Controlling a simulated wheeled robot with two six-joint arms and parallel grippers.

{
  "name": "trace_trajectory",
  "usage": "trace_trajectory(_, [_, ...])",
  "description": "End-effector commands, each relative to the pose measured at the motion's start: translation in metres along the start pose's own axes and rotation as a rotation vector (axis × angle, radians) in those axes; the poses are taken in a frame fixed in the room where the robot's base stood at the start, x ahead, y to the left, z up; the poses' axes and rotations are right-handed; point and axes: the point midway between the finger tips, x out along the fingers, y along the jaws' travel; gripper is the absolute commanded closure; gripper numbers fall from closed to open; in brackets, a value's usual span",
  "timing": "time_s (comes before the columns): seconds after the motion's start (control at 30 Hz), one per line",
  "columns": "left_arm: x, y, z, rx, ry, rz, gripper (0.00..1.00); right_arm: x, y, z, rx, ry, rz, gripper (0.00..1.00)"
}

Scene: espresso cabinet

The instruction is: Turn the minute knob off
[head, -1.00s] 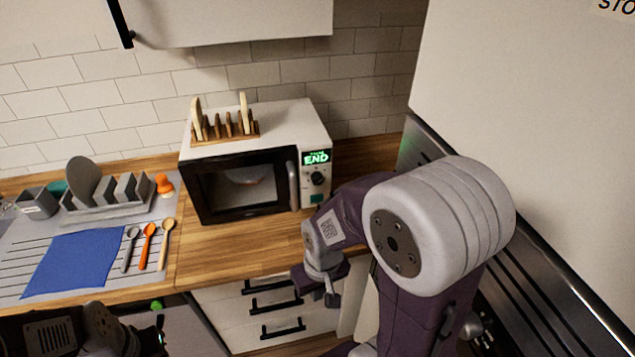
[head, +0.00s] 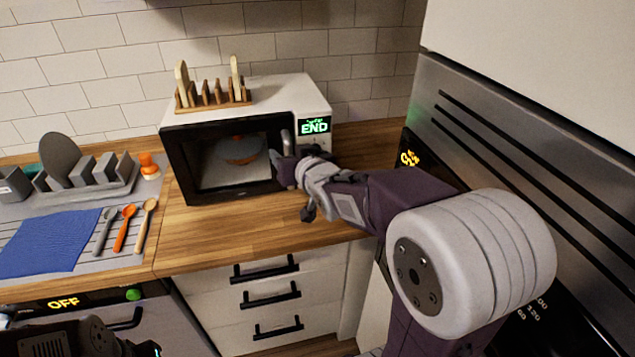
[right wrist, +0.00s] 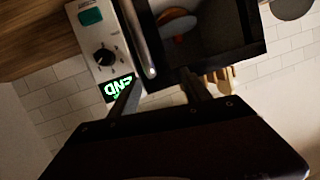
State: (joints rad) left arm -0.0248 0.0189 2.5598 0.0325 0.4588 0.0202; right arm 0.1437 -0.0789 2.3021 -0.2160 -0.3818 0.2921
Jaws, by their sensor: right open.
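The microwave (head: 228,103) stands on the counter with its door shut and a green END display (head: 314,126). The minute knob (right wrist: 105,56), dark with a pale mark, shows in the right wrist view on the light panel beside the display. In the head view my right arm hides it. My right gripper (head: 283,168) is open in front of the microwave, near the door handle (right wrist: 138,35). In the right wrist view its fingers (right wrist: 158,88) point at the microwave front, and the knob lies to the left of both. My left gripper (head: 148,349) is partly cut off at the bottom left.
A wooden rack (head: 213,102) stands on the microwave. A dish rack (head: 92,192), a blue cloth (head: 48,243) and several spoons lie to the left. A tall steel oven unit (head: 520,150) borders the right. The counter (head: 205,238) before the microwave is clear.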

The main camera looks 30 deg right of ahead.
Motion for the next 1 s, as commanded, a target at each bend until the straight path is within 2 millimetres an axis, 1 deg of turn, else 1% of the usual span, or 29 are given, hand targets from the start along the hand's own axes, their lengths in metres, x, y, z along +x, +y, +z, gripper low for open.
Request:
trace_trajectory(0.03, [0.057,-0.001,0.006,0.000,0.000,0.000,1.00,0.012,0.015,0.026,-0.003,0.080,0.010,0.44])
trace_trajectory(0.07, [0.074,-0.001,0.008,0.000,-0.001,0.000,1.00,0.014,0.022,0.026,-0.007,0.125,0.015,0.44])
trace_trajectory(0.1, [0.097,-0.002,0.010,0.000,-0.001,0.000,1.00,0.015,0.032,0.029,-0.014,0.178,0.026,0.44])
trace_trajectory(0.17, [0.127,-0.003,0.013,0.000,-0.001,0.000,1.00,0.016,0.048,0.036,-0.025,0.234,0.049,0.44])
trace_trajectory(0.2, [0.144,-0.003,0.015,0.000,-0.001,0.000,1.00,0.016,0.058,0.043,-0.030,0.255,0.067,0.44])
trace_trajectory(0.3, [0.175,-0.003,0.018,0.000,-0.001,0.000,1.00,0.016,0.080,0.059,-0.031,0.286,0.109,0.44])
trace_trajectory(0.4, [0.190,-0.004,0.020,0.000,0.000,0.000,1.00,0.015,0.093,0.070,-0.028,0.295,0.137,0.44])
trace_trajectory(0.43, [0.192,-0.004,0.020,0.000,0.000,0.000,1.00,0.015,0.096,0.071,-0.027,0.295,0.142,0.44])
trace_trajectory(0.6, [0.189,-0.004,0.020,0.000,0.000,0.000,1.00,0.013,0.099,0.070,-0.025,0.294,0.150,0.44])
trace_trajectory(0.67, [0.189,-0.004,0.019,0.000,0.000,0.000,1.00,0.016,0.100,0.069,-0.025,0.293,0.149,0.44])
trace_trajectory(0.77, [0.190,-0.004,0.020,0.000,0.000,0.000,1.00,0.029,0.101,0.066,-0.024,0.291,0.149,0.44])
trace_trajectory(1.0, [0.191,-0.004,0.020,0.000,0.000,0.000,1.00,0.077,0.108,0.052,-0.025,0.290,0.148,0.44])
